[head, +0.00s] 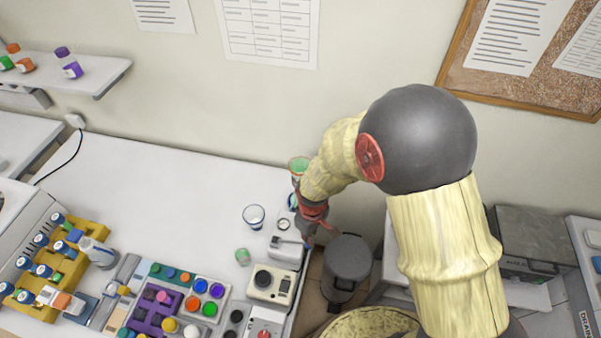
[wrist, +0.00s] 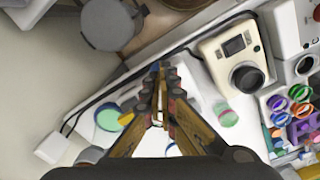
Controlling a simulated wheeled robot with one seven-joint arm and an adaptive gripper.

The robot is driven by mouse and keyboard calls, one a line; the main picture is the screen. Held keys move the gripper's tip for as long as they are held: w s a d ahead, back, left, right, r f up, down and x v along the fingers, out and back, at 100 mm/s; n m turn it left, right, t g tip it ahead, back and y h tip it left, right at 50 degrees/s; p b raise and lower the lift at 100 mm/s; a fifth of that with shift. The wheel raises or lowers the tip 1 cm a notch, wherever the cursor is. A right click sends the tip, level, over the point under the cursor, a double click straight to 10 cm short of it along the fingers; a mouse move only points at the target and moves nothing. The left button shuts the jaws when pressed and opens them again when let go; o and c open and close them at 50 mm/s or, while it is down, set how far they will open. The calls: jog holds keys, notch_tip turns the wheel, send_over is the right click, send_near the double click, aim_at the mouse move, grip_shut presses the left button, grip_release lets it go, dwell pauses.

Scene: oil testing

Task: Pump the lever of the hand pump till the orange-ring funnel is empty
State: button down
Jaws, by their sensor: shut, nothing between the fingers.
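An orange-ringed funnel (head: 298,164) with green liquid in it stands at the back right of the table in the head view, partly behind my arm. A round vessel with green contents (wrist: 108,118) shows left of my fingers in the wrist view; I cannot tell if it is the same funnel. A small pale device (head: 284,246), probably the hand pump, stands at the table's right edge. My gripper (head: 308,243) is shut and empty, pointing down beside its right side; its fingers (wrist: 160,72) also show in the wrist view. The lever cannot be made out clearly behind my fingers.
A cream device with a black dial (head: 272,283) stands in front of the pale device. A clear cup (head: 253,216) and a small green-topped container (head: 243,257) stand to its left. A dark grey bin (head: 347,262) stands beyond the table's right edge. The table's back left is clear.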

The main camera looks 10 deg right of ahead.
jog(key=shift+f, duration=0.1)
jog(key=shift+d+f+b, duration=0.15)
jog(key=shift+f+b, duration=0.4)
jog(key=shift+f, duration=0.2)
jog(key=shift+s, duration=0.1)
jog(key=shift+d+f+b, duration=0.1)
jog(key=shift+f+b, duration=0.5)
jog(key=shift+f, duration=0.2)
jog(key=shift+r, duration=0.1)
jog(key=shift+w+a+r+p, duration=0.1)
jog(key=shift+a+r+p, duration=0.2)
jog(key=shift+r+p, duration=0.9)
jog(key=shift+w+a+r+p, duration=0.15)
jog(key=shift+a+r+p, duration=0.2)
jog(key=shift+r+p, duration=0.8)
jog(key=shift+w+a+r+p, duration=0.1)
jog(key=shift+a+r+p, duration=0.35)
jog(key=shift+r, duration=1.35)
jog(key=shift+d, duration=0.15)
jog(key=shift+f, duration=0.25)
